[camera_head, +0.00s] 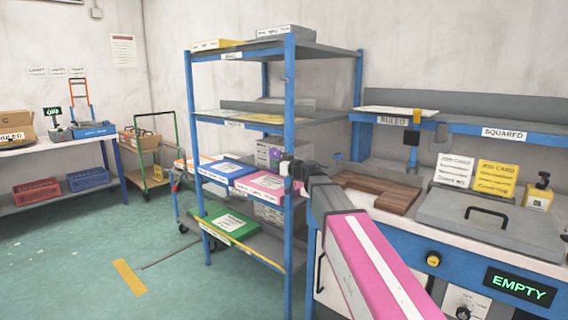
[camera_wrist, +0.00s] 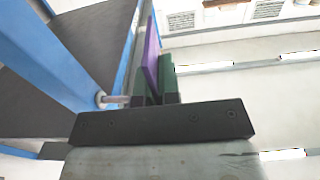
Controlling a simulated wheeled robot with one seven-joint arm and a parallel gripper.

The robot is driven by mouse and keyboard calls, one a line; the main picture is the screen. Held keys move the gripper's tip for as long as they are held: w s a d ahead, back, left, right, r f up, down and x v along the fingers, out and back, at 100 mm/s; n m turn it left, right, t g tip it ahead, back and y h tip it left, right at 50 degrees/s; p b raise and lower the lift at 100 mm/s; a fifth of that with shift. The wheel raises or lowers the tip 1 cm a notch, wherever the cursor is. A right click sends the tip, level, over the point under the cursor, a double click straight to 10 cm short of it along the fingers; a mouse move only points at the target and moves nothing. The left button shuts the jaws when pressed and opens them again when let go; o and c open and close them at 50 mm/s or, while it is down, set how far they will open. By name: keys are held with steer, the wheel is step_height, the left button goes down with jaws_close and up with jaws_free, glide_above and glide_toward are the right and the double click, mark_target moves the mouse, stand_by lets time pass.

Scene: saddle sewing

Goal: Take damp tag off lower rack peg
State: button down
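The damp tag appears as a thin purple tag (camera_wrist: 151,55) in the wrist view. It stands between the two dark green fingers of my gripper (camera_wrist: 157,88), which look shut on it. A short metal peg (camera_wrist: 116,100) sticks out of the blue rack post (camera_wrist: 50,55) toward the left finger. Its tip is close to the finger, and I cannot tell whether the tag still hangs on it. In the head view the purple tag (camera_head: 275,155) shows just left of the front post, beside my gripper (camera_head: 287,166).
The blue rack (camera_head: 290,110) has grey shelves with a blue box, a pink box (camera_head: 262,186) and a green tray (camera_head: 224,224). A workbench with a wooden board (camera_head: 378,194) and a grey lid (camera_head: 490,220) stands at right. Green floor is open at left.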

steer(key=shift+s+a+r, duration=0.1)
steer(key=shift+s+a, duration=0.5)
steer(key=shift+s, duration=0.2)
steer(key=shift+s+a, duration=0.6)
steer(key=shift+s, duration=0.15)
steer(key=shift+s+d, duration=0.1)
